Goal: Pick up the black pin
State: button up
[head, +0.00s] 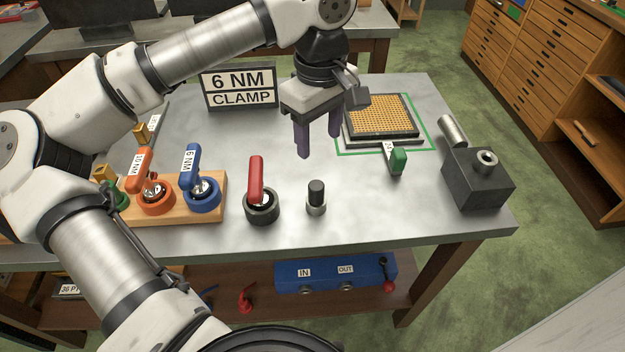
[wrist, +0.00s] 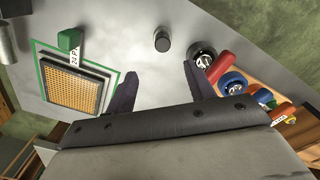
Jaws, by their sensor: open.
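The black pin (head: 316,193) stands upright on the metal table, its lower part a silver collar or base. It also shows in the wrist view (wrist: 162,40), ahead of the fingertips and roughly between them. My gripper (head: 318,146) is open and empty, with dark purple fingers pointing down. It hangs above the table, behind the pin as the head view sees it. In the wrist view the two fingers (wrist: 160,80) are spread wide and touch nothing.
A red-handled black clamp (head: 261,205) stands just left of the pin. A wooden rack (head: 218,205) holds blue and orange clamps. A green-handled tool (head: 397,160), a type tray (head: 380,119) and a dark block (head: 478,183) are to the right. Behind stands a "6 NM CLAMP" sign (head: 240,90).

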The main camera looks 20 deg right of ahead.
aim_at(316, 185)
notch_tip(316, 185, down, 8)
jog(key=shift+p, duration=0.7)
jog(key=shift+a+f+p, duration=0.2)
jog(key=shift+f+p, duration=0.95)
jog(key=shift+f, duration=1.6)
jog(key=shift+c, duration=0.3)
jog(key=c, duration=1)
jog(key=shift+r, duration=0.1)
notch_tip(316, 185, up, 20)
jog(key=b, duration=0.3)
jog(key=shift+b, duration=0.4)
